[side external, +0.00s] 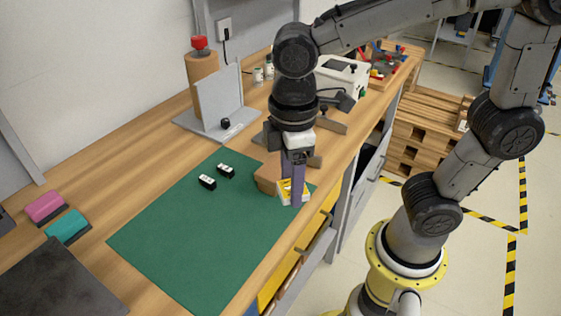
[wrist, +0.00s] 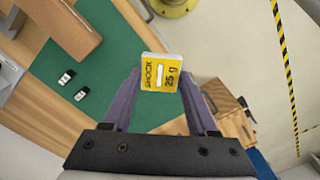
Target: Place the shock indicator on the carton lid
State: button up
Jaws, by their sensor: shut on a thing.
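The shock indicator is a yellow and white block marked "SHOCK 25 g" in the wrist view (wrist: 160,75). My gripper (wrist: 160,84) is shut on it, with a purple finger on either side. In the side view my gripper (side external: 296,192) points down over the right edge of the green mat, and the indicator (side external: 284,192) shows partly behind a finger. The brown carton (side external: 266,178) stands just left of the gripper, partly hidden by it. In the wrist view the carton (wrist: 62,25) is at the upper left, apart from the indicator.
The green mat (side external: 190,240) is mostly clear, with two small black-and-white pieces (side external: 207,181) (side external: 225,170) on it. A grey upright plate on a base (side external: 220,105) stands behind. Pink (side external: 45,207) and teal (side external: 68,227) blocks lie at left. The bench's front edge is close by.

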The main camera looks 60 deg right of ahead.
jog(key=s+d+r+m, duration=0.1)
jog(key=d+r+m, duration=0.1)
jog(key=d+m, duration=0.4)
jog(key=s+d+r+m, duration=0.1)
jog(key=d+r+m, duration=0.15)
jog(key=d, duration=0.55)
jog(key=shift+m, duration=0.55)
jog(key=w+f, duration=0.3)
jog(key=w, duration=0.1)
jog(key=w+d+f, duration=0.1)
jog(key=w+f, duration=0.2)
jog(key=w, duration=0.1)
jog(key=w+d+f, duration=0.1)
jog(key=w+f, duration=0.2)
jog(key=w, duration=0.2)
jog(key=shift+f, duration=0.15)
jog(key=shift+w+d+f, duration=0.1)
jog(key=shift+w+f, duration=0.25)
jog(key=shift+f, duration=0.05)
jog(key=shift+w+f, duration=0.2)
jog(key=shift+f, duration=0.75)
jog(key=shift+w+f, duration=0.15)
jog(key=shift+f, duration=0.8)
jog(key=shift+f, duration=0.15)
jog(key=o, duration=1.3)
